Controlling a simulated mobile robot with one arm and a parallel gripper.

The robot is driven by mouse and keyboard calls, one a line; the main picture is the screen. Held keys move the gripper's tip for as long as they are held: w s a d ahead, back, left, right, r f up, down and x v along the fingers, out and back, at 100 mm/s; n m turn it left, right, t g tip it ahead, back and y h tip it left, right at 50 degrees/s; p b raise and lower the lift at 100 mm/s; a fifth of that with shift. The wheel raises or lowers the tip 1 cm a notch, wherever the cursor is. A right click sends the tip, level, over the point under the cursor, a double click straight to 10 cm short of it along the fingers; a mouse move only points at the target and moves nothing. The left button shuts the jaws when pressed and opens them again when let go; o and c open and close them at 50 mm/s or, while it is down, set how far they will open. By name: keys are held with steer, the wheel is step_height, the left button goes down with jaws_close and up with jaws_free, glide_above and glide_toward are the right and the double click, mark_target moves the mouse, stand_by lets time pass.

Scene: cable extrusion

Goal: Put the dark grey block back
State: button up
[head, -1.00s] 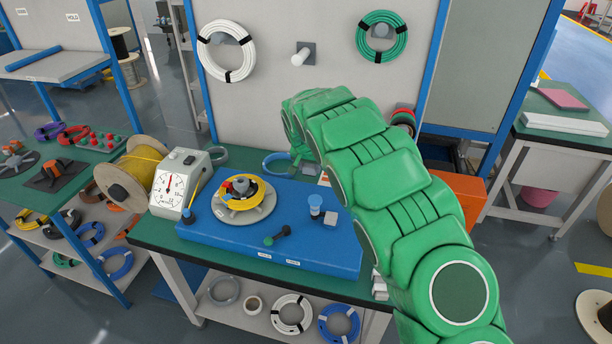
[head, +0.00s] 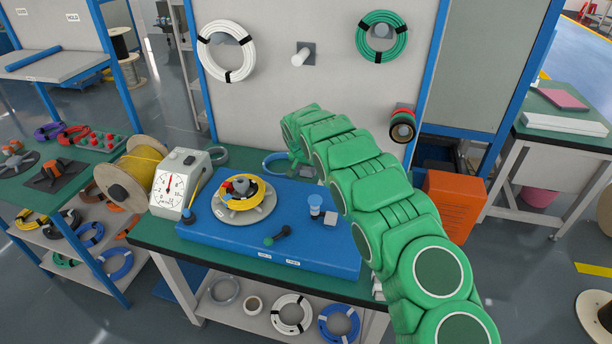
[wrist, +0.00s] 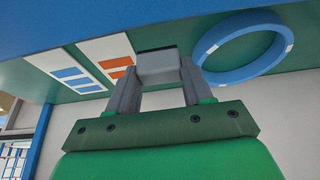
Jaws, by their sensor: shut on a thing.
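In the wrist view a grey block (wrist: 158,64), with one darker face, sits between the two fingers of my gripper (wrist: 160,76). My gripper is shut on it. In the head view my arm bends over and down behind the blue board (head: 225,245), and my gripper (head: 302,165) is mostly hidden by my own wrist. I cannot tell whether the block touches the green bench top (head: 150,240). A blue cable ring (wrist: 250,45) lies close to the right of the block in the wrist view; it also shows in the head view (head: 272,165).
A dial gauge (head: 175,185) stands left. Striped cards (wrist: 78,70) lie near my gripper. An orange bin (head: 455,205) stands right.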

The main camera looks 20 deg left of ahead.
mark_target(306, 175)
steer(key=shift+w+a+f, duration=0.1)
steer(key=shift+w+f, duration=0.2)
steer(key=shift+f, duration=1.65)
steer(key=shift+f, duration=0.1)
steer(key=o, duration=1)
steer(key=shift+v, duration=6.1)
steer(key=shift+o, duration=0.2)
steer(key=shift+w, duration=0.1)
